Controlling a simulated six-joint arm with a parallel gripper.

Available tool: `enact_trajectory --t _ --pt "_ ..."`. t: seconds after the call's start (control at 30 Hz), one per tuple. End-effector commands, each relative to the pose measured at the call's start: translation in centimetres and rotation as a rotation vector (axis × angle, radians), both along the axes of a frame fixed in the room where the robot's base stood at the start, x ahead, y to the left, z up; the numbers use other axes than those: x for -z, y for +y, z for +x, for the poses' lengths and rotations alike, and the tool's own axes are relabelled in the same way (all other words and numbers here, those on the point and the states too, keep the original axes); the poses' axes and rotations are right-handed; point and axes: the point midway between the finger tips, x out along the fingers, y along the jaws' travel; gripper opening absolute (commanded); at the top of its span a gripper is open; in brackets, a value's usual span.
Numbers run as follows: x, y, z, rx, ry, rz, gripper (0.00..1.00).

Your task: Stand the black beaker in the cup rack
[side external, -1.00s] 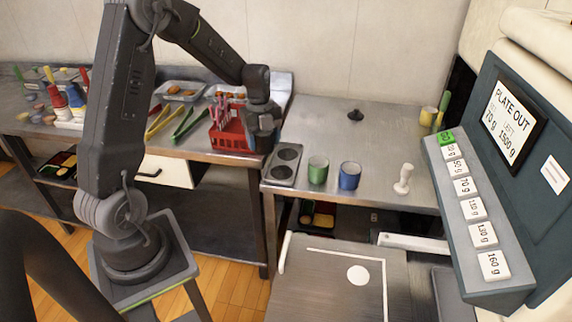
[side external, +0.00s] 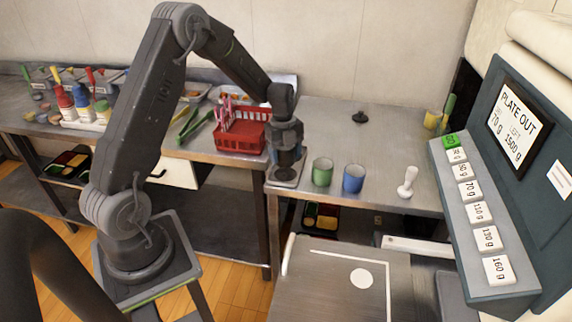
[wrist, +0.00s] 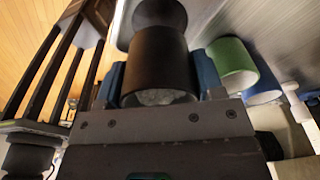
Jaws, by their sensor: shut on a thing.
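The black beaker (wrist: 158,60) is between the blue fingers of my gripper (wrist: 161,80) in the wrist view, with its open rim towards the camera. In the side external view my gripper (side external: 287,152) is shut on it, and the dark beaker is hard to tell apart from the jaws. The cup rack (side external: 284,183), a grey plate, lies directly below, mostly hidden by my gripper. A dark round recess (wrist: 160,13) shows beyond the beaker in the wrist view. I cannot tell whether the beaker touches the rack.
A green cup (side external: 322,172) and a blue cup (side external: 353,178) stand just right of the rack. A red basket (side external: 240,136) is close on the left. A white pestle-like thing (side external: 407,182) stands further right. The counter (side external: 385,145) behind the cups is mostly clear.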

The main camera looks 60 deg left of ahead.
Motion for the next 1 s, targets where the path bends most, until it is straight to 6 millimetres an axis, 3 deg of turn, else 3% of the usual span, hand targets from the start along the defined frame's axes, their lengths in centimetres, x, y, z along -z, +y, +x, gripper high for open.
enact_trajectory --t 0.17,0.4,0.77,0.8,1.0 --pt "1.1 -0.2 0.2 -0.001 0.002 -0.002 0.36" --pt "4.1 -0.2 0.2 -0.001 0.001 -0.002 0.36" --pt "4.5 -0.2 0.2 0.000 0.000 0.000 0.36" --pt "4.5 -0.2 0.2 0.000 0.000 0.000 0.65" --pt "4.5 -0.1 0.1 -0.001 0.001 -0.001 0.84"
